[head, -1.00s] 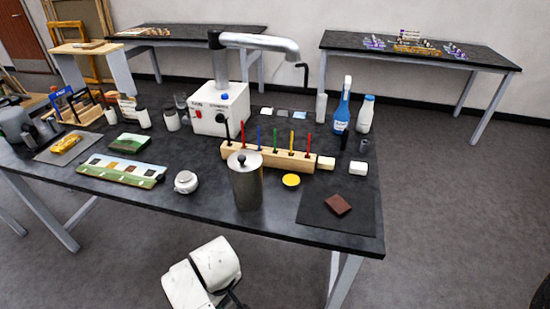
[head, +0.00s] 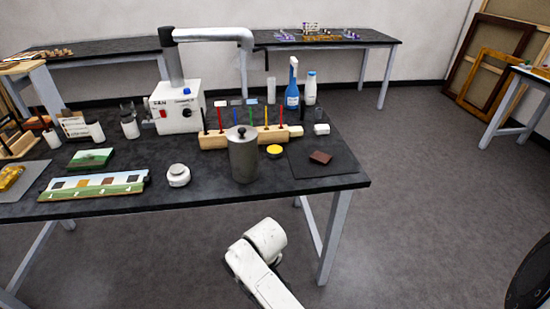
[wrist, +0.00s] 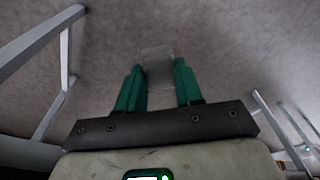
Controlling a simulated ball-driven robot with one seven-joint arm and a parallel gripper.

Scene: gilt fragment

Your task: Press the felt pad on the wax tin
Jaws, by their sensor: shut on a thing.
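My gripper (wrist: 158,85) has two green fingers in the wrist view. It is shut on a pale grey block (wrist: 158,66), which looks like the felt pad. The block is over bare floor, away from the tabletop. The head view shows only white links of my arm in front of the table, not the fingers. A small round tin with a yellow top (head: 275,150), which seems to be the wax tin, stands on the dark table (head: 215,198). It is just right of a grey metal canister (head: 243,158) and apart from my gripper.
A wooden rack of coloured tools (head: 215,142) stands behind the tin. A dark mat with a brown block (head: 320,157) lies to its right. A white jar (head: 178,175) is left of the canister. Bottles (head: 292,90) stand at the back.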

